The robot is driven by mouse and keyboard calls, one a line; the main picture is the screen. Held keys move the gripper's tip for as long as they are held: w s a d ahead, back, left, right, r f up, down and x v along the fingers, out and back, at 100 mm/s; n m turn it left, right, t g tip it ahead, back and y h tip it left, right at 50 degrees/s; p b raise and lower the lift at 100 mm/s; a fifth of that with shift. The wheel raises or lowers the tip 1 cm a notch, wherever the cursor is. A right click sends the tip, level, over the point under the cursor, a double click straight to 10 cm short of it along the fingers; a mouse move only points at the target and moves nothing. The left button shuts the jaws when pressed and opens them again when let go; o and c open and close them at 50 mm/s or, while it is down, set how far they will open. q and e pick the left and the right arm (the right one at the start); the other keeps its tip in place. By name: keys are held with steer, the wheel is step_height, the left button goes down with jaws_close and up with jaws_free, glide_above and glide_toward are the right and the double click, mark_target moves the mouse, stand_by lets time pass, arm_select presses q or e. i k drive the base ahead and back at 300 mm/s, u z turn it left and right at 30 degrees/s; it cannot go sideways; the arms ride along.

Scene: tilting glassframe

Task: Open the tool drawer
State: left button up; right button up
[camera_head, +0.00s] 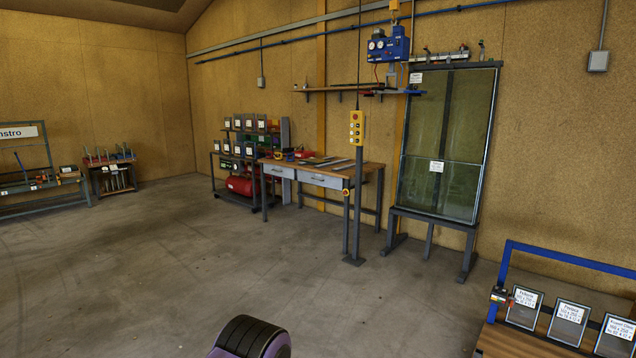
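A workbench (372,166) with a wooden top and dark legs stands against the back wall, left of the glass frame. Two light grey drawers sit under its top: a left drawer (279,171) and a right drawer (325,180). Both appear closed. The frame does not show which one is the tool drawer. Neither of my grippers is in view. A dark, purple-edged rounded part of my own body shows at the bottom edge.
A post with a yellow control box (356,128) stands in front of the workbench's right part. A tall glass frame (447,140) stands to the right. A shelf rack (217,168) is at the left. A blue-framed rack (570,255) is at lower right. The concrete floor (200,265) is clear.

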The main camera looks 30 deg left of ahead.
mark_target(331, 182)
steer(key=u, duration=0.3)
steer(key=i, duration=0.85)
steer(key=u, duration=0.95)
steer(key=i, duration=4.95)
steer(key=z, duration=1.15)
steer(key=i, duration=1.2)
steer(key=z, duration=0.4)
